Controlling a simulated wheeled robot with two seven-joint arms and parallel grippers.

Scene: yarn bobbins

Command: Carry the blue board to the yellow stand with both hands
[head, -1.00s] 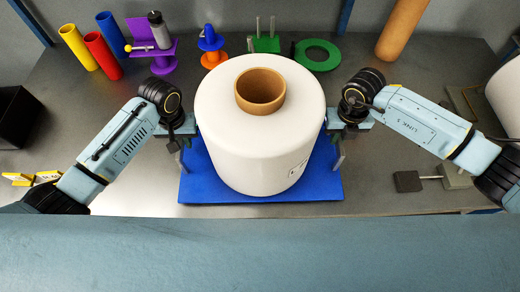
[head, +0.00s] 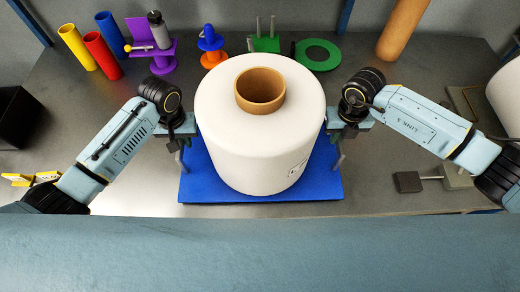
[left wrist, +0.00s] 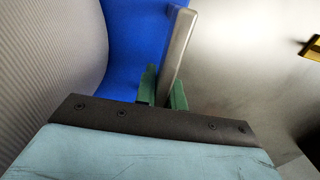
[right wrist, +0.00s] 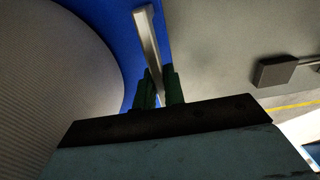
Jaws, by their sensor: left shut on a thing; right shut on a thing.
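The blue board (head: 225,195) lies on the grey table under a big white bobbin (head: 260,140). It has an upright metal handle at each side. My left gripper (left wrist: 162,92) is shut on the left handle (left wrist: 180,45), with its green fingers on both sides of the bar. My right gripper (right wrist: 158,92) is shut on the right handle (right wrist: 147,38). In the head view the wrists partly cover both handles. A yellow piece (head: 30,180) shows at the far left, partly behind my left arm; I cannot tell whether it is the yellow stand.
Yellow, red and blue tubes (head: 102,55), a purple holder (head: 160,58), blue and orange cones (head: 211,48), a green stand (head: 265,43) and a green ring (head: 318,55) stand at the back. A dark block (head: 408,182) lies at right. Bare table (head: 130,185) shows at left.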

